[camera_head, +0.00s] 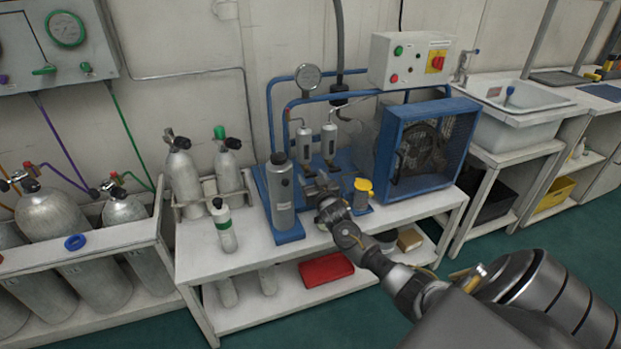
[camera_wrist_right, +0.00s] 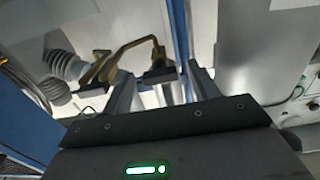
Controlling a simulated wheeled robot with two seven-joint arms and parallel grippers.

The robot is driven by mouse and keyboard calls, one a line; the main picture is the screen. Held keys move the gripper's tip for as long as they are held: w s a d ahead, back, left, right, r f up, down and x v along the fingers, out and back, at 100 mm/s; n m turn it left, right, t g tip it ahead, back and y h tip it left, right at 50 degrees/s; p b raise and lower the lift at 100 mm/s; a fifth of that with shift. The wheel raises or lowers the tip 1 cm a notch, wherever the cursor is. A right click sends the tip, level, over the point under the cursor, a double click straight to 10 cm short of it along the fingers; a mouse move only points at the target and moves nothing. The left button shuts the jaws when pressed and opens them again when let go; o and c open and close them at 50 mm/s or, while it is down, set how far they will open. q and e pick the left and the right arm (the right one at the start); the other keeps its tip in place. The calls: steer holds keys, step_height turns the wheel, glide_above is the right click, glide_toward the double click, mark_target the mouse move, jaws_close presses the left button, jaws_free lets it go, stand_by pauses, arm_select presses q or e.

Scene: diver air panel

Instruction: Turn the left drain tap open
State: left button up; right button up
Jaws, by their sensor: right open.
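The compressor's two slim grey cylinders, the left one (camera_head: 305,145) and the right one (camera_head: 328,141), stand upright behind a large grey cylinder (camera_head: 281,195). The drain taps at their feet are too small and too covered by my right gripper to make out in the head view. My right gripper (camera_head: 314,188) reaches in low, just in front of the slim cylinders. In the right wrist view a bent brass-coloured piece (camera_wrist_right: 132,46) lies just beyond my open fingers (camera_wrist_right: 165,84); I cannot tell which tap it belongs to, or whether I touch it. My left gripper is out of view.
A blue fan cage (camera_head: 425,150) stands right of my gripper, with a yellow-topped container (camera_head: 363,187) between them. A green-and-white bottle (camera_head: 223,226) stands at the bench front left. Blue pipes (camera_head: 269,110) rise behind. The left front of the bench (camera_head: 200,258) is clear.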

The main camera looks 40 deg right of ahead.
steer(key=shift+w+d, duration=0.25)
steer(key=shift+w, duration=0.35)
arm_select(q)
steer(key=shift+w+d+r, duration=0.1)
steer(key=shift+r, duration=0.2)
arm_select(e)
steer(key=shift+c, duration=0.8)
steer(key=c, duration=0.7)
steer(key=shift+c, duration=0.7)
